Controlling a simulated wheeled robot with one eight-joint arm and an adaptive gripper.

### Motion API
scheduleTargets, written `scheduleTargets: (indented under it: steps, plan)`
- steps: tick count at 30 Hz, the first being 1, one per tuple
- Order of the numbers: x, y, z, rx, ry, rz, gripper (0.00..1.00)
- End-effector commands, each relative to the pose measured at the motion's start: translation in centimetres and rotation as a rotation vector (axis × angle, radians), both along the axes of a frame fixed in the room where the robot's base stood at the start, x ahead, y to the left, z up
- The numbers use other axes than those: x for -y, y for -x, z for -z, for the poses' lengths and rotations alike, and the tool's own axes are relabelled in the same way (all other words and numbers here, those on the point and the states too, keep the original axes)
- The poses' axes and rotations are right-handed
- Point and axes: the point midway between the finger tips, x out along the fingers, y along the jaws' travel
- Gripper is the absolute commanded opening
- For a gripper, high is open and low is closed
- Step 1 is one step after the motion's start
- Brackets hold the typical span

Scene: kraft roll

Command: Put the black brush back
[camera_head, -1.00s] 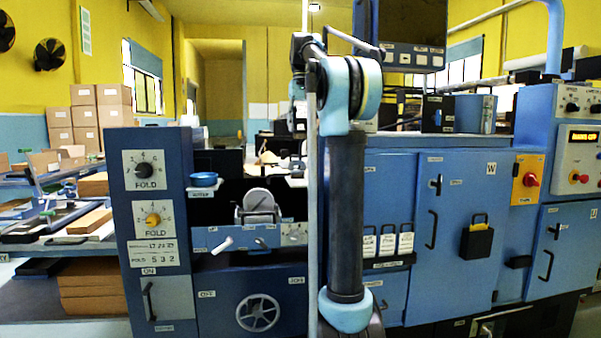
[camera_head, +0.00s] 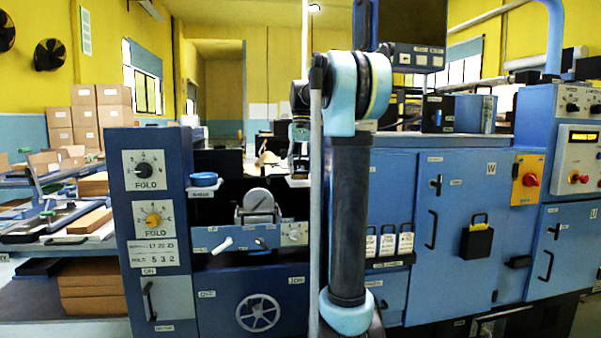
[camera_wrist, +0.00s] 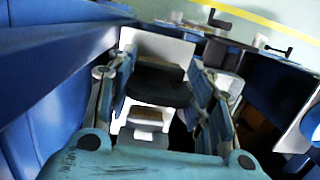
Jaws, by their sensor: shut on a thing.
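In the wrist view my gripper (camera_wrist: 160,66) is shut on a dark block between its two fingers, which I take for the black brush (camera_wrist: 160,86). A pale, light-coloured part shows just above the dark block and another below it; I cannot tell whether they belong to the brush. In the head view my gripper (camera_head: 298,160) hangs downward, left of my upright arm link, in front of the dark opening of the blue machine. The brush cannot be made out clearly there. The place where it belongs cannot be told from these frames.
The blue machine (camera_head: 245,290) has a control panel with dials (camera_head: 150,170) at left. A blue round dish (camera_head: 204,180) sits on a small shelf. A grey-white roll (camera_head: 258,203) is in the opening. A black box (camera_head: 438,113) stands on the machine top at right.

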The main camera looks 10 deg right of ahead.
Motion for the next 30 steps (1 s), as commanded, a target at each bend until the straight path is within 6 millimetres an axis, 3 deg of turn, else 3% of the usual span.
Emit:
scheduleTargets:
  steps: [3,13,14,15,25,30]
  plan:
    - [0.0,0.0,1.2,0.0,0.0,0.0,0.1]
    - [0.0,0.0,1.5,0.0,0.0,0.0,0.1]
    - [0.0,0.0,1.5,0.0,0.0,0.0,0.52]
    - [0.0,0.0,1.5,0.0,0.0,0.0,0.56]
    - [0.0,0.0,1.4,0.0,0.0,0.0,0.56]
    - [0.0,-0.1,0.2,0.0,0.0,0.0,0.56]
